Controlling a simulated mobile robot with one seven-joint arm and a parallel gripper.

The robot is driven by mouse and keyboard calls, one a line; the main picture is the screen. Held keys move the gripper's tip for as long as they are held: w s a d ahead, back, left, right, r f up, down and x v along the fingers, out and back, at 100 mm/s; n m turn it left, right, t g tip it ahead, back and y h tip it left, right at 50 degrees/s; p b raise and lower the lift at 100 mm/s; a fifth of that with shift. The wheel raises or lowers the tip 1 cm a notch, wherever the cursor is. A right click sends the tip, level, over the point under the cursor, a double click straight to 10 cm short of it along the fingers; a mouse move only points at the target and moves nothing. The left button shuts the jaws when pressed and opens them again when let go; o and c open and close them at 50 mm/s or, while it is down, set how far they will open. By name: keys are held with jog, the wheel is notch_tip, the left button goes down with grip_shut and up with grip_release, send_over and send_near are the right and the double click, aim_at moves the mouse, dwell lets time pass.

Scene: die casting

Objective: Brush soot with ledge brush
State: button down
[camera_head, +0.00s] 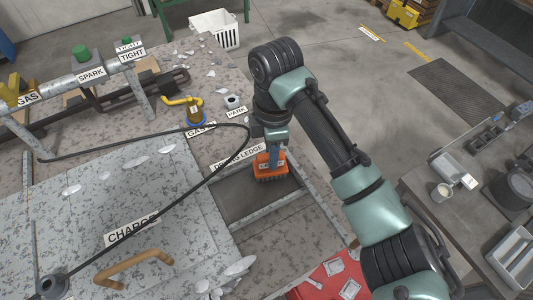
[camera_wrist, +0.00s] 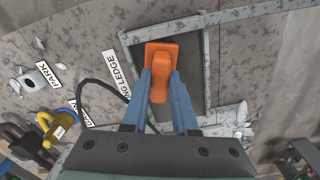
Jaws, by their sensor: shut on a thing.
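My gripper (camera_head: 272,152) is shut on an orange brush (camera_head: 270,168), which hangs bristles down at the upper edge of a dark framed recess. The wrist view shows the orange handle (camera_wrist: 161,54) between the two blue fingers of my gripper (camera_wrist: 161,80). The dark surface of the recess (camera_head: 238,200) lies below and left of the brush, inside a grey metal frame (camera_head: 272,208). A label ending in "LEDGE" (camera_head: 238,157) lies beside it. I cannot tell whether the bristles touch the surface, or make out soot apart from the dark surface.
A black cable (camera_head: 215,175) curves close left of the brush. A "CHARGE" plate (camera_head: 130,232) with a tan handle (camera_head: 133,268) lies left. A yellow gas valve (camera_head: 192,108) and a "PARK" label (camera_head: 237,113) stand behind. A red box (camera_head: 332,280) is at the front.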

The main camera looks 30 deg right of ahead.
aim_at(259, 161)
jog(key=shift+d+r, duration=0.1)
jog(key=shift+d, duration=0.25)
jog(key=shift+a+p, duration=0.85)
jog(key=shift+a, duration=1.05)
jog(key=shift+d, duration=0.1)
notch_tip(259, 161, up, 4)
jog(key=p, duration=0.3)
jog(key=shift+r, duration=0.95)
jog(key=shift+r, duration=0.1)
jog(key=shift+r, duration=1.4)
jog(key=shift+f, duration=0.1)
jog(key=shift+f+b, duration=2.5)
jog(key=shift+f, duration=1)
